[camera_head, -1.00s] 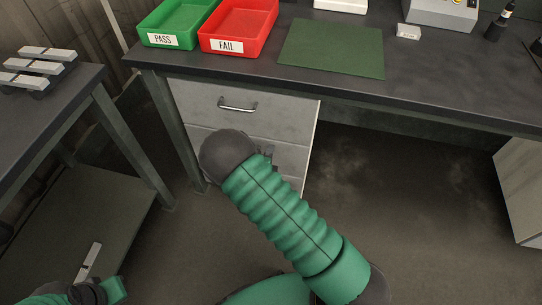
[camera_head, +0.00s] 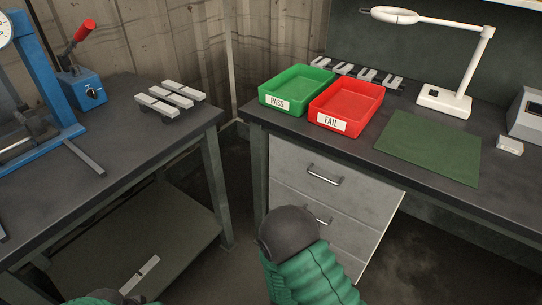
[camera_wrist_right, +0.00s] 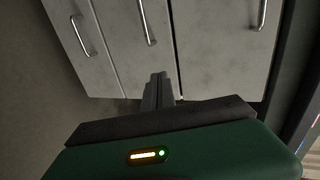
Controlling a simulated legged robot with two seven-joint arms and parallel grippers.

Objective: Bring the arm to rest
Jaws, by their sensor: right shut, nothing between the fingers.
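My right arm, with a dark rounded joint and a green ribbed sleeve, comes up from the bottom of the head view, in front of the grey drawer cabinet (camera_head: 330,212). Its gripper is hidden in that view. In the right wrist view, my right gripper (camera_wrist_right: 158,88) is shut and empty, its dark fingers together. It points toward the cabinet fronts and their handles; whether it touches them I cannot tell. Only a bit of my green left arm shows at the bottom left of the head view; its gripper is out of sight.
A dark workbench (camera_head: 430,195) holds a green PASS tray (camera_head: 272,101), a red FAIL tray (camera_head: 363,118), a green mat (camera_head: 462,155) and a white lamp (camera_head: 443,102). The left table (camera_head: 110,130) carries metal bars (camera_head: 170,98) and a blue press (camera_head: 48,75). A metal strip (camera_head: 140,274) lies below.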

